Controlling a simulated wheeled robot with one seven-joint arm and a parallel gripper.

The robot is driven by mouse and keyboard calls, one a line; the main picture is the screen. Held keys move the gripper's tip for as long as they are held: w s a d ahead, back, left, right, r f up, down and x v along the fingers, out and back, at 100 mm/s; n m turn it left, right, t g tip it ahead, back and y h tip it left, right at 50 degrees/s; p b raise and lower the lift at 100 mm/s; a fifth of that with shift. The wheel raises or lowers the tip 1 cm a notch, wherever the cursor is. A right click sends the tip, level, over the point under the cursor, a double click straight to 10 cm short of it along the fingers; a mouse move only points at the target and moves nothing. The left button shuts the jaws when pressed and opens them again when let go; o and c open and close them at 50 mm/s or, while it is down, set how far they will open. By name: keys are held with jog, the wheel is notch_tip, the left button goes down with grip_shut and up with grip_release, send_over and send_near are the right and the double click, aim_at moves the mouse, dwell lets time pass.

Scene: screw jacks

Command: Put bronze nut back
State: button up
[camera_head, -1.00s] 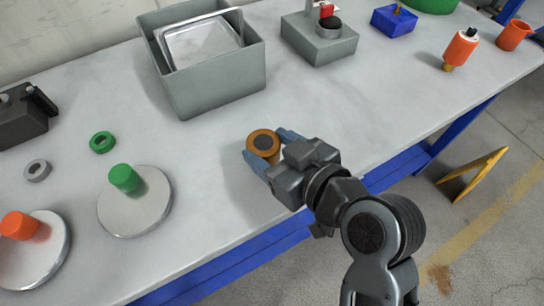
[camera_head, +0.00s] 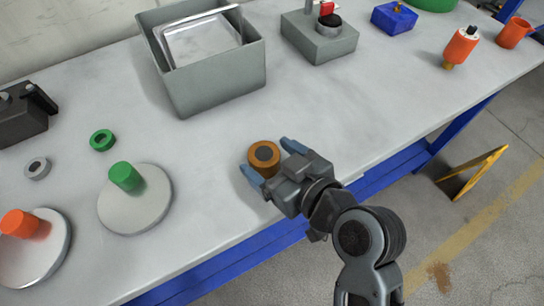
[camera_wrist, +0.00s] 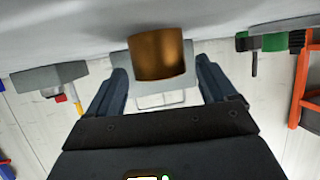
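The bronze nut (camera_head: 264,158) is a short, thick ring with a dark centre, upright at the bare middle front of the table. It appears to stand on the tabletop. My gripper (camera_head: 267,159) is open, with one blue finger on each side of the nut near the tips. In the wrist view the bronze nut (camera_wrist: 157,53) is ahead between the fingers, with a gap on both sides. My gripper also shows there (camera_wrist: 160,72). The nut's far side is hidden.
Left are a green post on a round plate (camera_head: 135,211), an orange post on a plate (camera_head: 30,268), a green ring (camera_head: 102,140) and a grey ring (camera_head: 37,168). A grey bin (camera_head: 220,92) and a grey box (camera_head: 325,48) stand behind.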

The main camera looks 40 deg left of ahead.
jog(key=shift+r, duration=0.2)
jog(key=b+v, duration=0.1)
jog(key=v, duration=1.1)
jog(key=shift+f, duration=0.15)
jog(key=shift+d, duration=0.1)
jog(key=s+d+f+m+t+h, duration=0.3)
jog(key=d+f+m+t+h, duration=0.15)
jog(key=d, duration=0.55)
jog(key=s+d+f+m+t+h, duration=0.2)
jog(key=d+f+m+t+h, duration=0.15)
jog(key=d+m, duration=0.4)
jog(key=s+d+r+m+t+h, duration=0.1)
jog(key=s+d+r, duration=0.1)
jog(key=s, duration=0.3)
jog(key=s+d+r+m+t+h, duration=0.1)
jog(key=s+d+r+h, duration=0.1)
jog(key=s+d, duration=0.3)
jog(key=s+d+r+m+t+h, duration=0.1)
jog(key=s+d+r+h, duration=0.1)
jog(key=s, duration=0.3)
jog(key=shift+d+r+t, duration=0.3)
jog(key=shift+d+r, duration=0.35)
jog(key=shift+d, duration=0.25)
